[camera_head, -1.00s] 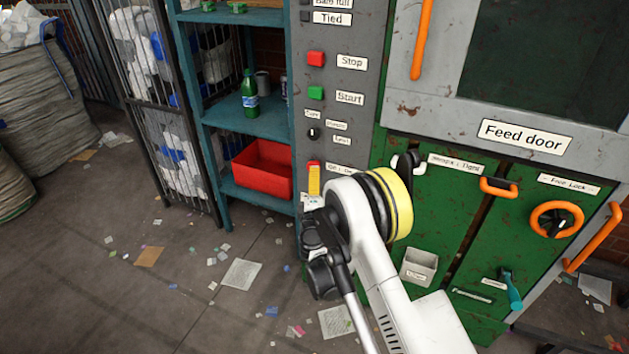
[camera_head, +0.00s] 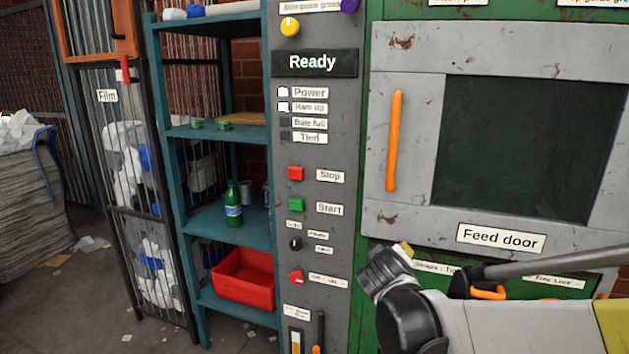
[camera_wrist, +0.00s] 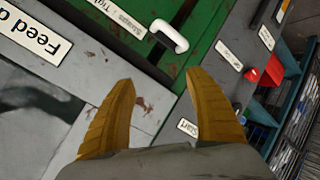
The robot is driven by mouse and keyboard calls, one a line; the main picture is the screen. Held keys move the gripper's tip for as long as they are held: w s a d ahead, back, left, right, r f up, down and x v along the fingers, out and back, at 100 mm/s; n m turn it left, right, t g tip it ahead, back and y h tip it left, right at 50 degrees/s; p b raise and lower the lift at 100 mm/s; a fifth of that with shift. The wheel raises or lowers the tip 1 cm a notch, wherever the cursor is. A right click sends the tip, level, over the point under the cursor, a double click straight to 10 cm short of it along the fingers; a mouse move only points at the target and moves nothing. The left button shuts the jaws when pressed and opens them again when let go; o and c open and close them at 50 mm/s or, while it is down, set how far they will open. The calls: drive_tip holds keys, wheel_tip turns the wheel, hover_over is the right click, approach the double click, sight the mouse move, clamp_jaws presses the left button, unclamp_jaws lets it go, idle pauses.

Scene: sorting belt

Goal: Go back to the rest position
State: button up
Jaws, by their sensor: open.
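My gripper shows best in the wrist view (camera_wrist: 162,85). Its two yellow-brown fingers are spread apart, with nothing between them. In the head view only a little of a yellow finger shows past the dark wrist, low in front of the green machine. The green-and-grey baler (camera_head: 378,150) fills the right side there, with its feed door (camera_head: 525,150) closed and an orange handle (camera_head: 394,140) on it. In the wrist view a white hook-shaped handle (camera_wrist: 168,37) on the green panel lies beyond the fingertips, and I see no contact with it.
A grey control panel (camera_head: 318,235) shows a Ready display (camera_head: 314,62), a red Stop button (camera_head: 295,173) and a green Start button (camera_head: 296,205). Left of it stands a teal shelf (camera_head: 226,225) holding a green bottle (camera_head: 232,203) and red bin (camera_head: 245,277). Floor shows at lower left.

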drive_tip(key=s+f+m+g+y, duration=0.2)
drive_tip(key=s+m, duration=0.1)
drive_tip(key=s, duration=1.1)
drive_tip(key=s+d+f+m+g+y, duration=0.1)
drive_tip(key=s+f+m+g, duration=0.1)
drive_tip(key=s, duration=1.3)
drive_tip(key=shift+s+d+m+g+y, duration=0.15)
drive_tip(key=shift+m+g+y, duration=0.15)
drive_tip(key=shift+m+y, duration=0.15)
